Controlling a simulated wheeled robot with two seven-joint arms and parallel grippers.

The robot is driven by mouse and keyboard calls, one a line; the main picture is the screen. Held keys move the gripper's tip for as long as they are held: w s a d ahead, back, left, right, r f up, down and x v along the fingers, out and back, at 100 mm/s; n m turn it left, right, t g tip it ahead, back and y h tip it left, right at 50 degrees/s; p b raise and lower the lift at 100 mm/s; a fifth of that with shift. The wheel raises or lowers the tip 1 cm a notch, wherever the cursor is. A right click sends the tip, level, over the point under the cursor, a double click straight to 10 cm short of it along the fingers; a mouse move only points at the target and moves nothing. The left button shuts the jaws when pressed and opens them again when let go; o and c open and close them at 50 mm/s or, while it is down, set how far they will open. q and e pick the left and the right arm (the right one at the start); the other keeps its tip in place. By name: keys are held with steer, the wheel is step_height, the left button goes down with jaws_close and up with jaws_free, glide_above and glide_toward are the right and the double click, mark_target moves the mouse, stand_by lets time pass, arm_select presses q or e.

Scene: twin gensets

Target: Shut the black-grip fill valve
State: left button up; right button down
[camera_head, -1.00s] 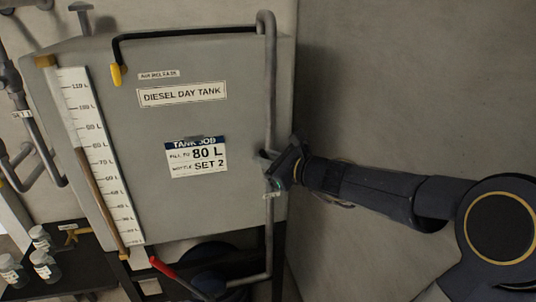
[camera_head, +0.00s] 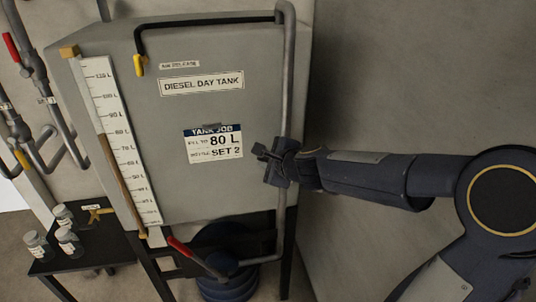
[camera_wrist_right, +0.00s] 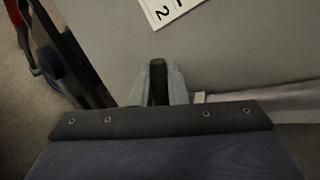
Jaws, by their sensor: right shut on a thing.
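The black grip (camera_wrist_right: 158,76) of the fill valve shows between the two grey fingers of my right gripper (camera_wrist_right: 160,92) in the wrist view. The fingers are shut on it. In the head view my right gripper (camera_head: 269,162) is at the vertical pipe (camera_head: 286,85) along the tank's right side, with its tip pointing left. The gripper covers the valve body there, so the lever's exact angle is hard to tell. My left gripper is not in view.
The grey diesel day tank (camera_head: 195,120) carries a level gauge (camera_head: 122,140) and a job card (camera_head: 215,145) reading 80 L, SET 2. A red-grip lever (camera_head: 180,247) sits below, a yellow-grip one (camera_head: 139,65) above. Several jars (camera_head: 66,240) stand on a black table at left.

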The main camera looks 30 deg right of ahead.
steer(key=shift+a+f+n+g+h+p, duration=0.35)
steer(key=shift+f+n+h+p, duration=0.3)
steer(key=shift+p, duration=0.5)
step_height(320, 180, down, 2)
steer(key=shift+w+n+g+h+p, duration=0.1)
steer(key=shift+n+g+h+p, duration=0.25)
steer(key=shift+n+h+p, duration=0.65)
steer(key=shift+f, duration=0.1)
steer(key=c, duration=1.8)
jaws_free()
steer(key=shift+p+v, duration=1.15)
steer(key=shift+v, duration=2.75)
